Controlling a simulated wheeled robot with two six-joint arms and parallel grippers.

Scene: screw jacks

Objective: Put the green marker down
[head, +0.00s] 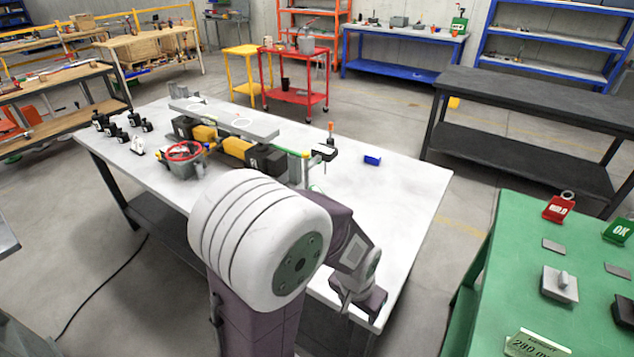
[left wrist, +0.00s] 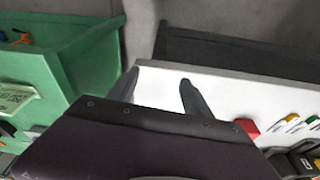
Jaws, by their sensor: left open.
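A green block marked OK (head: 617,230), the only clear match for a green marker, sits on the green table (head: 497,240) at the right edge of the head view. A red block (head: 558,208) with a ring on top stands beside it. My left gripper (head: 358,300) is over the front right part of the white table, well left of the green block. In the left wrist view its two fingers (left wrist: 158,88) are apart with nothing between them. My right gripper is not in view.
The white table (head: 415,190) holds a clamp-like assembly, small black parts and a blue block (head: 372,160); its right part is mostly clear. The green table also holds a grey block with a knob (head: 560,283) and a sign (head: 537,345). A dark bench (head: 530,95) stands behind.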

